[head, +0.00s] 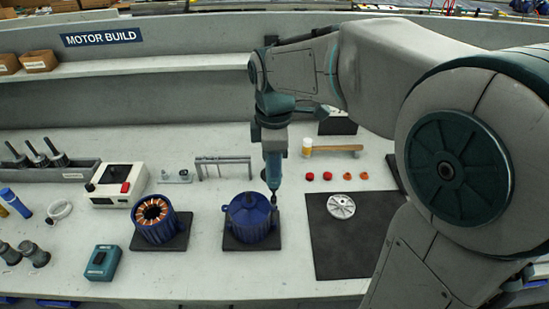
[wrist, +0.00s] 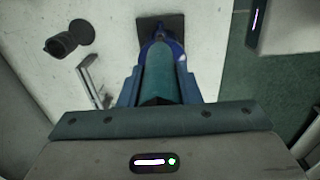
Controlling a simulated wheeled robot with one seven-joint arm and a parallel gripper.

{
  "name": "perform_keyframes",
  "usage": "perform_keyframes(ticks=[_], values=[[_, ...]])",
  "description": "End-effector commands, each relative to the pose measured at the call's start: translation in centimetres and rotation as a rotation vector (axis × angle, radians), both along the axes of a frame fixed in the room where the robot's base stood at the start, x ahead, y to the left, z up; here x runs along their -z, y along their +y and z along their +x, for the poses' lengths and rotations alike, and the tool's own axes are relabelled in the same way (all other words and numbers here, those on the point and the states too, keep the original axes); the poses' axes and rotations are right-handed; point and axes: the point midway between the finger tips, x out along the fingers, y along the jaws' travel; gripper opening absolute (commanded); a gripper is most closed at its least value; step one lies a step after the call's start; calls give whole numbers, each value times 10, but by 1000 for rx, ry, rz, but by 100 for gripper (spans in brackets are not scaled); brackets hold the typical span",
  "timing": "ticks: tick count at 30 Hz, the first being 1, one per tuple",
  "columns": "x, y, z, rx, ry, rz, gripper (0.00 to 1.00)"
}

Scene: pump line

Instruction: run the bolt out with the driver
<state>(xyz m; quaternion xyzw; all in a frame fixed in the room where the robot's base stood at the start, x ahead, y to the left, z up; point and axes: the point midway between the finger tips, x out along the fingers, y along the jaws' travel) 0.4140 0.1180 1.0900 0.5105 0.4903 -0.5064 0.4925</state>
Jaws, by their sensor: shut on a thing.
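My gripper (head: 274,143) is shut on the driver (head: 273,170), a teal tool held upright with its thin dark bit pointing down. The bit's tip is at the right rim of the blue motor housing (head: 248,219), which sits on a dark pad. I cannot tell whether the tip touches anything. The bolt is too small or hidden to make out. In the wrist view, the driver's teal body (wrist: 165,78) lies between the fingers and hides much of the blue housing beyond it.
A copper-wound stator (head: 153,217) stands left of the housing. A black mat (head: 340,250) with a silver disc (head: 341,206) lies to the right. Behind are a grey frame (head: 222,161), a mallet (head: 335,149) and a white control box (head: 118,184).

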Motion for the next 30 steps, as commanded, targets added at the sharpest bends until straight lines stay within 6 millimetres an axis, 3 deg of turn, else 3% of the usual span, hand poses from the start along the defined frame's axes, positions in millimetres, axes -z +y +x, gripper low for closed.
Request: perform_keyframes(ticks=[1,16,30], values=[[7,-1,-2,0,15,-4,0],[4,-1,-2,0,15,-3,0],[-44,0,-1,0,6,-2,0]])
